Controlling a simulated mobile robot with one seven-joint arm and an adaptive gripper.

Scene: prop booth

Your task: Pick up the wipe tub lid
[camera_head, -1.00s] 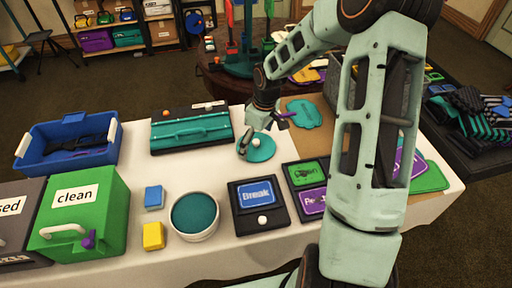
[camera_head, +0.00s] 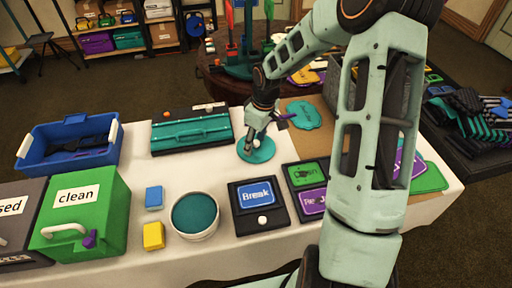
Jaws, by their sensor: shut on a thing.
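The wipe tub lid (camera_head: 262,157) is a round teal disc with a small pale knob, at the middle of the white table. My gripper (camera_head: 254,146) points down at it from above and is shut on the lid at its knob, which the fingers partly hide. I cannot tell whether the lid is clear of the tabletop. The tub (camera_head: 195,237) is a white round container with a teal top surface, at the front of the table.
A blue and a yellow block (camera_head: 153,235) lie left of the tub. A dark "Break" board (camera_head: 278,222) is right of it. A teal case (camera_head: 192,133) lies behind, left of the lid. A blue bin (camera_head: 38,165) and green "clean" box (camera_head: 110,215) stand at left.

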